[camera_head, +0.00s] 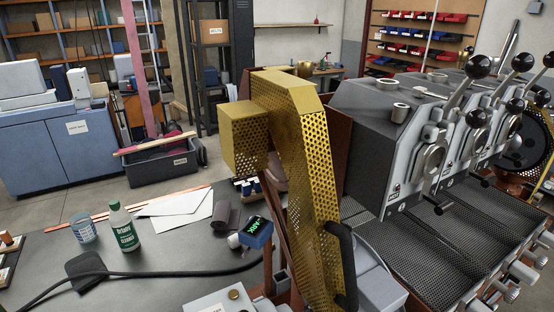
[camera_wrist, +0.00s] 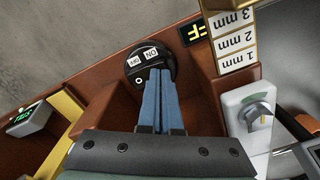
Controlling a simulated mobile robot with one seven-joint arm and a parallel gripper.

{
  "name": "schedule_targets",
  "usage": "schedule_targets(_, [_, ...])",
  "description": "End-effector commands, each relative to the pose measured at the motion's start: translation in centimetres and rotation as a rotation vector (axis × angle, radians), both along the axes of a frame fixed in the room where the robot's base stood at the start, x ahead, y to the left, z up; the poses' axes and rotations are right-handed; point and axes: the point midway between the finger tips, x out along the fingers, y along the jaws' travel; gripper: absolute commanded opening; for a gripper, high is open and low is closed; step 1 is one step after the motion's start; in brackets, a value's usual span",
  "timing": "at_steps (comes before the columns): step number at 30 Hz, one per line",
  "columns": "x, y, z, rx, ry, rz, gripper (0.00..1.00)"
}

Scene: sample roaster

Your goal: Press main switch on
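The likely main switch (camera_wrist: 146,58) is a round black piece with two small white labels, one reading ON, in the wrist view. It sits on a brown panel (camera_wrist: 95,105). My gripper (camera_wrist: 159,74) reaches up from below with its two blue fingers side by side, shut with nothing seen between them. The fingertips overlap the lower edge of the switch in the picture; I cannot tell whether they touch it. I cannot make out the switch or my gripper in the head view.
A grey plate with a silver knob (camera_wrist: 257,116) and a brass piece with millimetre labels (camera_wrist: 230,25) lie right of the fingers. A green-lit display (camera_wrist: 27,118) is at left. The head view shows a gold perforated guard (camera_head: 313,190), the lever machine (camera_head: 385,135) and a bottle (camera_head: 123,228).

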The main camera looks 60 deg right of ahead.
Motion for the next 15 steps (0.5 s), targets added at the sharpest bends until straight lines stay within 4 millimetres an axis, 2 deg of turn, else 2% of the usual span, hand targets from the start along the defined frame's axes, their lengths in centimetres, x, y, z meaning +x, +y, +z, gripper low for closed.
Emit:
schedule_targets(10, [-0.01,-0.06,-0.62,-0.002,0.000,-0.001,0.00])
schedule_targets(15, [-0.02,-0.08,-0.12,-0.002,0.000,-0.001,0.00])
